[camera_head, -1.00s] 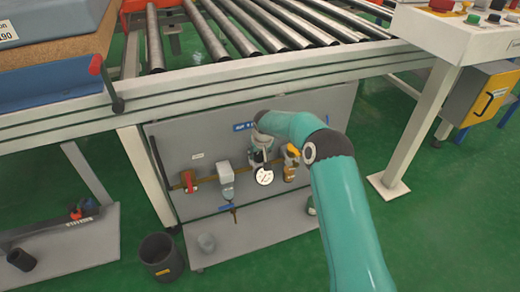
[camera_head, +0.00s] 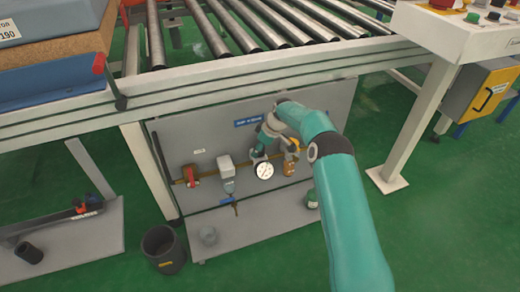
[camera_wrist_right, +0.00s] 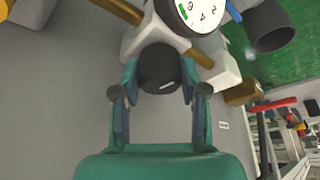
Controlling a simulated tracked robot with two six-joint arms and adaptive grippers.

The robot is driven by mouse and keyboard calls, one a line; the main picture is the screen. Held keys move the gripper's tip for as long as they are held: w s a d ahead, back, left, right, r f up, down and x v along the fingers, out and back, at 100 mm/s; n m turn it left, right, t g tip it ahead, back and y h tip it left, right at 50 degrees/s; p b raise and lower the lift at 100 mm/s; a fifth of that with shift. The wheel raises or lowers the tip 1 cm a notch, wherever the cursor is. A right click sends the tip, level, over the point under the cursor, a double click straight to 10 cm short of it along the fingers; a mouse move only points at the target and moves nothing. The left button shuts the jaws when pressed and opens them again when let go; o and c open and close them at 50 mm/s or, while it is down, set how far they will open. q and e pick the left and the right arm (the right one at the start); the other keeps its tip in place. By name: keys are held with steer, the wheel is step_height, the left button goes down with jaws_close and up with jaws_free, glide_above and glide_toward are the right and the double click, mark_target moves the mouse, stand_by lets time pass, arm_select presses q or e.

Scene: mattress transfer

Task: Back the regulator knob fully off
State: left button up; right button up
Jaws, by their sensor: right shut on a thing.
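In the head view, my right gripper (camera_head: 264,140) is partly hidden by my wrist, at the regulator on the grey panel. The white pressure gauge (camera_head: 264,170) is just below it; part of its dial (camera_wrist_right: 203,12) shows at the top of the wrist view. The knob is hidden in the head view. My left gripper is out of view.
The grey panel (camera_head: 200,135) carries a red valve (camera_head: 190,175), a white-topped filter (camera_head: 226,167) and an orange-brown fitting (camera_head: 289,166) close to the gripper. The roller conveyor frame (camera_head: 230,88) runs above. A dark bin (camera_head: 163,250) stands at lower left.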

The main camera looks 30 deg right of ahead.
steer(key=shift+s+f+n, duration=0.1)
steer(key=shift+s+n, duration=0.05)
steer(key=shift+n, duration=0.25)
steer(key=o, duration=1.1)
steer(key=shift+o, duration=0.2)
steer(key=shift+d+r, duration=0.2)
steer(key=shift+r, duration=0.5)
steer(key=v, duration=1)
steer(key=shift+s+d+r, duration=0.15)
steer(key=shift+r, duration=0.1)
